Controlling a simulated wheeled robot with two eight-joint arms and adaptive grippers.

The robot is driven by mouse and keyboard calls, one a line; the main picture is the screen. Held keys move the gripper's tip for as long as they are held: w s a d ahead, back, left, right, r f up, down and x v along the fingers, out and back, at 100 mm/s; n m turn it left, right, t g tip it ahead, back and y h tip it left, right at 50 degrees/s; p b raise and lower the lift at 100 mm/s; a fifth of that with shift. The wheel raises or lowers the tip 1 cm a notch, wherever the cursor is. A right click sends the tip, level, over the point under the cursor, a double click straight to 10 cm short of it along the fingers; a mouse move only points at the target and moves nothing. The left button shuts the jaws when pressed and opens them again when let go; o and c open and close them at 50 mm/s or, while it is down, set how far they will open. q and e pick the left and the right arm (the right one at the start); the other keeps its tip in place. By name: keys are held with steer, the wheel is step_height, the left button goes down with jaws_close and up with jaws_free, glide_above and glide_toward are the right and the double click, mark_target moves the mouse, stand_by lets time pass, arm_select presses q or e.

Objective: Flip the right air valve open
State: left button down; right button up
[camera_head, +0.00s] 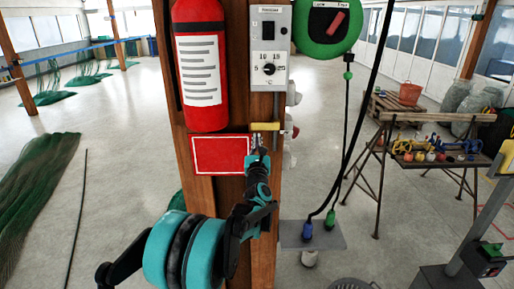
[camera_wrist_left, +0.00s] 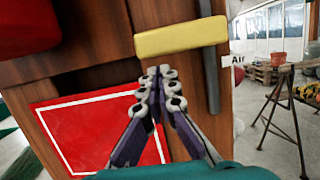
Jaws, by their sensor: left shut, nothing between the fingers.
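A yellow valve handle (camera_head: 265,126) lies level across the wooden post, crosswise to a thin grey vertical pipe (camera_head: 276,106). In the left wrist view the yellow handle (camera_wrist_left: 180,38) spans the top middle, with the pipe (camera_wrist_left: 210,80) at its right end. My left gripper (camera_head: 258,150) is just below the handle, with its fingers shut and empty. In the left wrist view the fingertips (camera_wrist_left: 158,72) point up at the handle's lower edge; I cannot tell whether they touch it. A small white "Air" label (camera_wrist_left: 238,60) is to the right of the pipe. My right gripper is not in view.
The post (camera_head: 264,225) also carries a red fire extinguisher (camera_head: 204,70), a red panel (camera_head: 220,154), a grey control box (camera_head: 269,45) and a green reel (camera_head: 327,25). A dark hose hangs to the right. A workbench (camera_head: 437,156) stands farther right.

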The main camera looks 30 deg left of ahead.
arm_select(q)
steer(key=shift+r, duration=0.35)
steer(key=shift+w, duration=0.1)
steer(key=shift+r, duration=0.1)
steer(key=shift+a+r+m, duration=0.1)
steer(key=shift+a+m, duration=0.05)
steer(key=shift+m, duration=0.35)
